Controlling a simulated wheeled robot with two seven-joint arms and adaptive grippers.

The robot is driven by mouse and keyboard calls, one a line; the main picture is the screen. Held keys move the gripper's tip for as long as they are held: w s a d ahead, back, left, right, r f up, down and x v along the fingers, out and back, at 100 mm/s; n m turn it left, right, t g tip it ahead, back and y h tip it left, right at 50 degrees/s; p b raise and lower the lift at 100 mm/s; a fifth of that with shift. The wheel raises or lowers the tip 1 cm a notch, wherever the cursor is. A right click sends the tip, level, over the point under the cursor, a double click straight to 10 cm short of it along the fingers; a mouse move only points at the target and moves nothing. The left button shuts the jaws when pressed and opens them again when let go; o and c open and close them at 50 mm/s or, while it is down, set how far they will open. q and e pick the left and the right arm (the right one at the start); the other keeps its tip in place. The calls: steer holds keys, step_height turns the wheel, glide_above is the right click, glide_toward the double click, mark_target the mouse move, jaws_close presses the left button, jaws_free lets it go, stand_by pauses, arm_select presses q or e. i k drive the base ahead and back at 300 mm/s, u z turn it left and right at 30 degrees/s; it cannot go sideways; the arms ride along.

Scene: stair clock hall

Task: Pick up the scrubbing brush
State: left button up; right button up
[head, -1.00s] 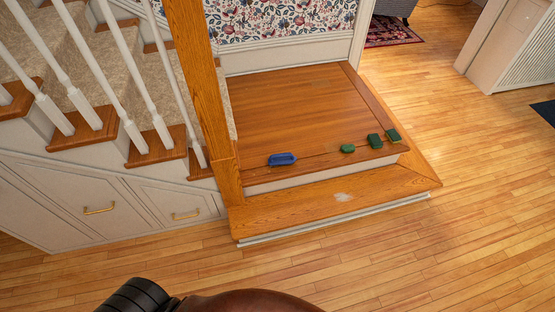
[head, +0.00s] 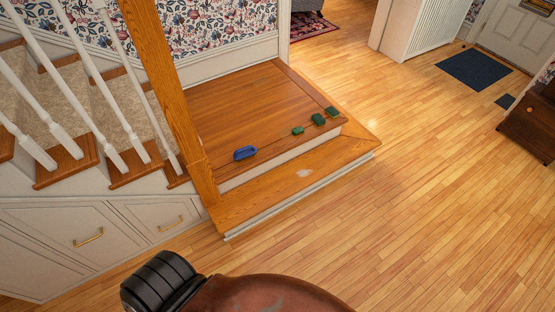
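A blue brush-like object (head: 245,153), likely the scrubbing brush, lies near the front edge of the wooden stair landing (head: 240,100). Three small green objects lie in a row to its right: a small one (head: 298,131), a larger block (head: 318,120) and one at the right end (head: 333,111). They are too small to make out in detail. Neither of my grippers is in the head view.
A lower wooden step (head: 300,174) with a pale patch runs along the landing's front. A wooden post (head: 165,90) and white balusters stand on the left. Open wood floor (head: 430,190) lies in front and to the right. A dark cabinet (head: 530,120) stands at the far right.

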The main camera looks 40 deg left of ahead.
mark_target(248, 151)
steer(key=z, duration=0.45)
steer(key=i, duration=2.1)
steer(key=u, duration=1.4)
steer(key=i, duration=0.9)
steer(key=u, duration=1)
steer(key=i, duration=0.2)
steer(key=u, duration=0.15)
